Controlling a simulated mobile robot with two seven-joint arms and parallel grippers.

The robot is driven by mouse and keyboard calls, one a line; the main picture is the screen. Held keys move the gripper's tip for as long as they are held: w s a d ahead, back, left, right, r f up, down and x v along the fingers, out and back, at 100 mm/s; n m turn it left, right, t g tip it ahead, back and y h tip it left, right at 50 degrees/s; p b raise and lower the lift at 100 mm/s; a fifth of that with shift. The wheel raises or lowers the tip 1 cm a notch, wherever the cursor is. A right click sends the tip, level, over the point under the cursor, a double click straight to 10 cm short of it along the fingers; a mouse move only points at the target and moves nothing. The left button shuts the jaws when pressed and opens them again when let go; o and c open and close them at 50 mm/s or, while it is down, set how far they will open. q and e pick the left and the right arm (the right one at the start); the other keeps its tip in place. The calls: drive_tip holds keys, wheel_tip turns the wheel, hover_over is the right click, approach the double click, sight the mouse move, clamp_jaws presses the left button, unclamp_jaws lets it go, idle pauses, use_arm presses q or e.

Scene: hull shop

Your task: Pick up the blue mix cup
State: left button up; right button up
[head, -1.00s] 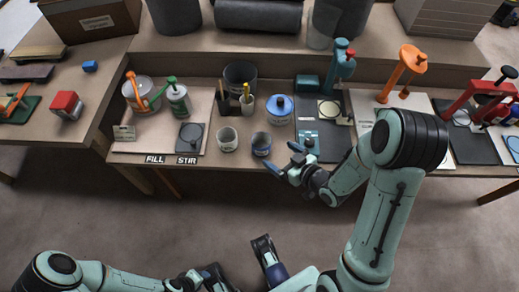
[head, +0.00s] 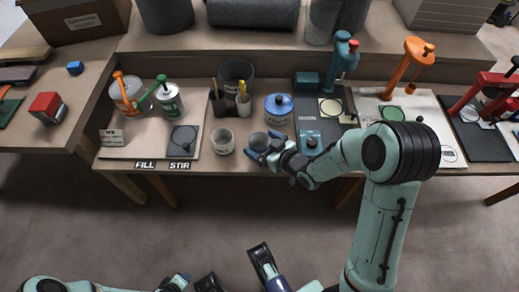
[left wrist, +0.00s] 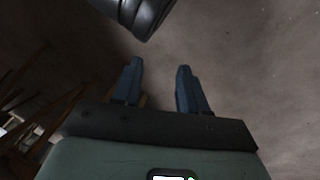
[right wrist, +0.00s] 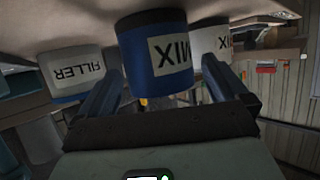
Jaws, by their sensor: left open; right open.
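The blue mix cup (head: 259,140) stands upright near the table's front edge, partly hidden by my right gripper (head: 263,146). In the right wrist view the cup (right wrist: 157,62) shows its blue body and MIX label. It lies between the two fingers of my right gripper (right wrist: 160,85), which is open, with a gap visible on the right side. I cannot tell whether a finger touches the cup. My left gripper (left wrist: 158,65) is open and empty over the floor, away from the table.
A white mix cup (head: 223,141) stands just left of the blue one. A blue-lidded filler can (head: 279,109) stands behind it. A teal-knobbed device (head: 311,141) is to the right. A dark square pad (head: 183,140) lies left on the board.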

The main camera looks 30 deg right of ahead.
drive_tip(key=shift+x, duration=1)
drive_tip(key=shift+c, duration=0.3)
drive_tip(key=c, duration=0.9)
drive_tip(key=shift+c, duration=0.2)
drive_tip(key=shift+r, duration=0.15)
